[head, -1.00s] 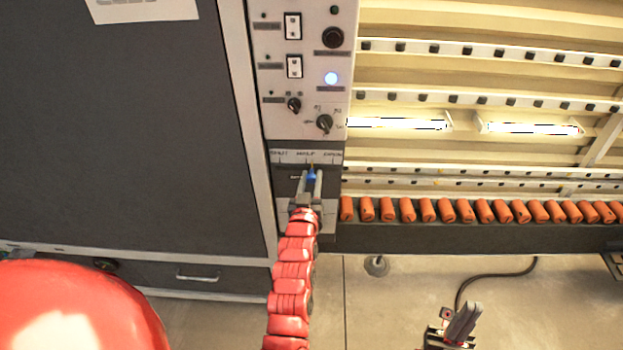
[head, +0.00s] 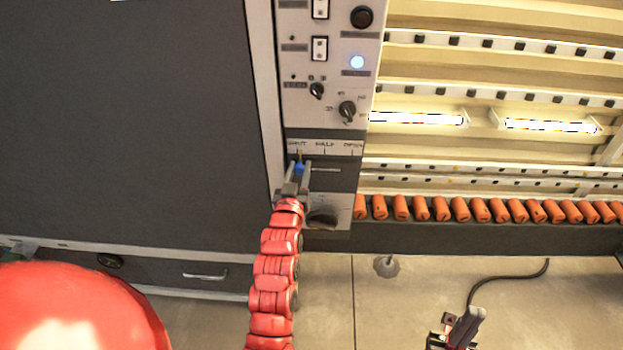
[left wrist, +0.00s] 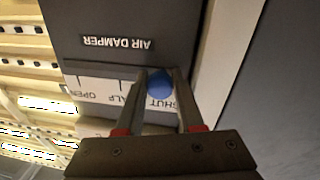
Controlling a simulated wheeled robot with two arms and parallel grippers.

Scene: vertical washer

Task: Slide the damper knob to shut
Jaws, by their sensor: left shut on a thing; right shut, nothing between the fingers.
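The blue damper knob (head: 299,168) sits at the left end of its slot, under the SHUT mark of the scale (head: 325,146), which reads SHUT, HALF, OPEN. My left gripper (head: 301,172) is shut on the knob. In the left wrist view the blue knob (left wrist: 159,83) is between the two fingers (left wrist: 160,88), near the upside-down SHUT label, below the AIR DAMPER plate (left wrist: 118,42). My right gripper (head: 470,325) is at the bottom right, shut and empty, away from the panel.
A row of orange rollers (head: 480,209) runs to the right. A large dark cabinet (head: 130,120) stands at the left. The floor (head: 400,310) below is mostly clear.

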